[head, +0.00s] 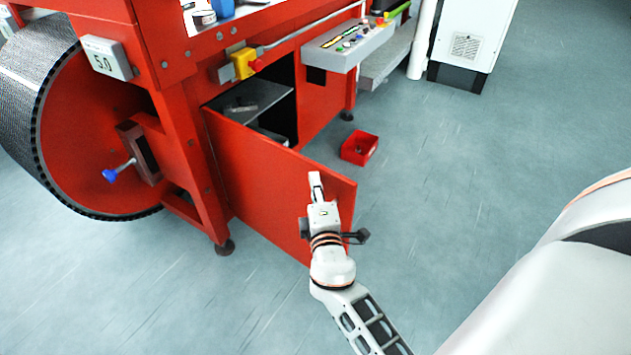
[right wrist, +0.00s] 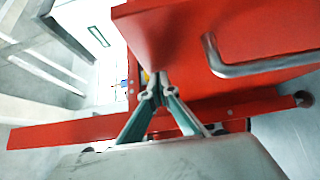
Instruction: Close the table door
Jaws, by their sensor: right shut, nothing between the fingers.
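The red table door (head: 265,175) stands open in the head view, swung out from the red machine's cabinet, with the dark inside showing behind it. My right gripper (head: 315,180) overlaps the door near its free end. Its fingers are together and empty. I cannot tell whether they touch the door. In the right wrist view the shut fingers (right wrist: 156,80) lie in front of a red panel (right wrist: 265,30) with a grey bar handle (right wrist: 255,66). My left gripper is not in view.
A small red bin (head: 359,148) sits on the floor beyond the door. A mesh belt drum (head: 80,130) is at the left. A control panel (head: 348,45) juts out above, and a white cabinet (head: 470,35) stands at the back. Floor to the right is clear.

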